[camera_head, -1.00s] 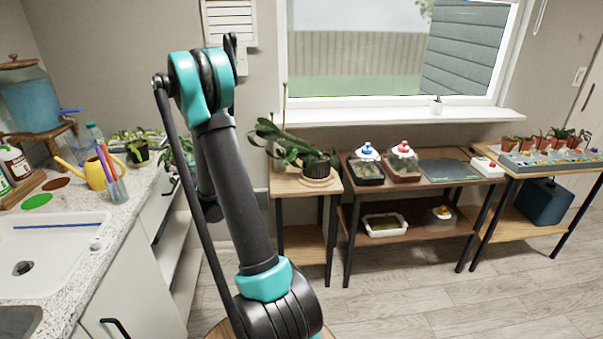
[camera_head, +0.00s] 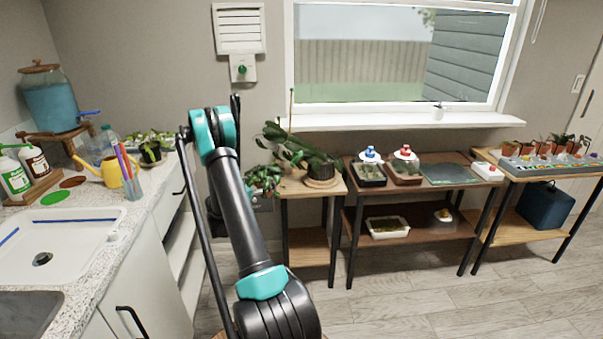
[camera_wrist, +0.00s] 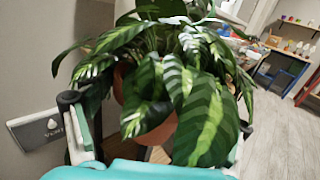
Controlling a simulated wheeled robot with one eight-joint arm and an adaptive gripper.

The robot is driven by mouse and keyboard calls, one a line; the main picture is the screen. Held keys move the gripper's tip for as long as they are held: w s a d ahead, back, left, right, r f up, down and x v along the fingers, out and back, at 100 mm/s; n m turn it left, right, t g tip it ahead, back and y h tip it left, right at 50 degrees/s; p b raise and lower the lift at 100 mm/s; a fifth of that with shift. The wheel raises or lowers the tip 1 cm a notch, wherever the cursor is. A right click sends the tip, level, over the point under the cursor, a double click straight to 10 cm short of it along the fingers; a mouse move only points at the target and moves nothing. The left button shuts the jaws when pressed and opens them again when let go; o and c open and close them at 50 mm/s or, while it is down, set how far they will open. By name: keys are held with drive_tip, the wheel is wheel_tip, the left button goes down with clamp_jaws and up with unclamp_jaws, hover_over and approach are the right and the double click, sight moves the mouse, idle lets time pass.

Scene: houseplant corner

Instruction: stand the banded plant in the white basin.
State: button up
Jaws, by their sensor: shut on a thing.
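The banded plant (camera_wrist: 205,110) has broad leaves striped light and dark green and a terracotta pot (camera_wrist: 150,125). In the wrist view it fills the space between the fingers of my gripper (camera_wrist: 157,113), which is shut on it; leaves hide much of the pot and the contact. In the head view its leaves (camera_head: 262,179) show just right of my arm, by the left end of the small wooden stand (camera_head: 297,189); my gripper is hidden there. The white basin (camera_head: 75,260) is set in the speckled counter at the left, with blue strips on it.
A large-leaved plant (camera_head: 290,147) in a dark pot stands on the wooden stand. Floor (camera_head: 400,290) before the shelves is clear.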

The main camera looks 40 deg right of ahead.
drive_tip(key=x, duration=1.4)
drive_tip(key=shift+a, duration=0.1)
drive_tip(key=x, duration=0.3)
drive_tip(key=shift+w+d+f, duration=0.1)
drive_tip(key=shift+d+f, duration=0.05)
drive_tip(key=shift+d, duration=0.15)
drive_tip(key=shift+a+f, duration=0.2)
drive_tip(key=shift+f, duration=0.45)
drive_tip(key=o, duration=1.5)
drive_tip(key=shift+f, duration=0.1)
